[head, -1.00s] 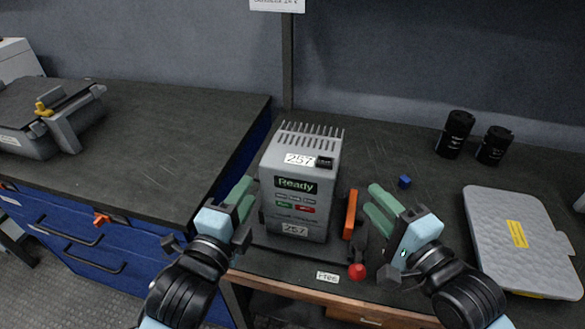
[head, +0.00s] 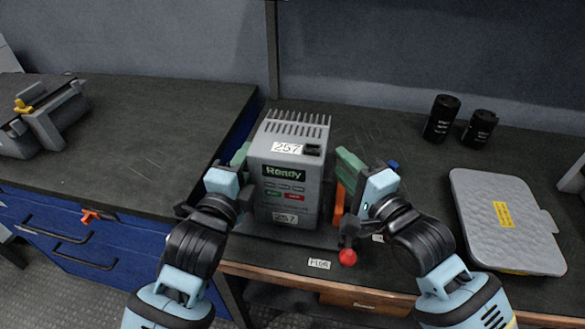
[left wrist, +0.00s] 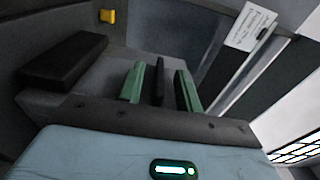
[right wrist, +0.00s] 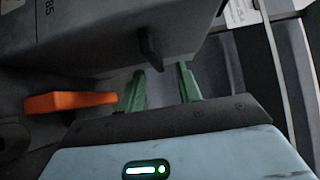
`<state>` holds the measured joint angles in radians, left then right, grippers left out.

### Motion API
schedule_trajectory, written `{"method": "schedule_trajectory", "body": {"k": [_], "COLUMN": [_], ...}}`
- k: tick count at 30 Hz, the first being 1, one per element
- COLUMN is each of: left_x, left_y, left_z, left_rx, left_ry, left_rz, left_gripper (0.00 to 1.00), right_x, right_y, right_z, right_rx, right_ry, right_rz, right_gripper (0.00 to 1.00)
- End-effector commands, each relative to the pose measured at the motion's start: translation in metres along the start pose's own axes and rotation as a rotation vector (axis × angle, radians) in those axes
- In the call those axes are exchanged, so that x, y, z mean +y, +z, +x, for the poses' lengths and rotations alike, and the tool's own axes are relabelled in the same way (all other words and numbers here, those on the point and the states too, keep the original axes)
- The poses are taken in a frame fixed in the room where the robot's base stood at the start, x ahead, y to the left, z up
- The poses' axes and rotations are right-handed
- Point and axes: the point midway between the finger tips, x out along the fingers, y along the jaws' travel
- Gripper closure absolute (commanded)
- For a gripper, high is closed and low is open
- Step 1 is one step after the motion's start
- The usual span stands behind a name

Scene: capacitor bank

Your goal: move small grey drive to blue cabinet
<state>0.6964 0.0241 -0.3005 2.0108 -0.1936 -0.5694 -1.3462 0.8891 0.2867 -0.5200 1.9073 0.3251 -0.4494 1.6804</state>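The small grey drive (head: 292,170) stands upright on the dark bench, marked 257, with a lit "Ready" screen. My left gripper (head: 240,155) is at its left side; in the left wrist view the open green fingers (left wrist: 160,85) stand on either side of a dark tab (left wrist: 160,72). My right gripper (head: 345,165) is at its right side; in the right wrist view the open fingers (right wrist: 160,80) have a dark tab (right wrist: 150,48) between their tips. Neither is visibly closed on a tab. The blue cabinet (head: 60,225), with a dark top, stands at the left.
An orange lever (head: 339,200) and a red knob (head: 347,257) sit right of the drive. A grey case (head: 500,220) and two black cylinders (head: 441,118) are farther right. A grey clamp-like device (head: 55,118) stands at the cabinet top's left; the rest of that top is clear.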

Motion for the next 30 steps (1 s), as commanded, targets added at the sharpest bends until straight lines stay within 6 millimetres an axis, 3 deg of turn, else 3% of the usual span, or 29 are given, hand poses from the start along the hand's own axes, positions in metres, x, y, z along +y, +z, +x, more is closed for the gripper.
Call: {"method": "schedule_trajectory", "body": {"k": [6, 15, 23, 30], "left_x": [-0.001, 0.000, 0.000, 0.000], "left_y": [0.000, 0.000, 0.000, 0.000], "left_z": [0.014, 0.015, 0.015, 0.015], "left_rx": [0.000, 0.000, 0.000, 0.000], "left_ry": [-0.002, -0.001, -0.001, -0.001], "left_rz": [0.001, 0.000, 0.000, 0.000], "left_gripper": [0.65, 0.65, 0.99, 1.00], "right_x": [0.000, 0.000, 0.000, 0.000], "right_y": [0.000, 0.000, 0.000, 0.000], "right_z": [0.014, 0.015, 0.015, 0.015], "right_rx": [0.000, 0.000, 0.000, 0.000], "right_ry": [0.000, 0.000, 0.000, 0.000], "right_rz": [-0.001, 0.000, -0.001, -0.001], "right_gripper": [0.65, 0.65, 0.99, 1.00]}}
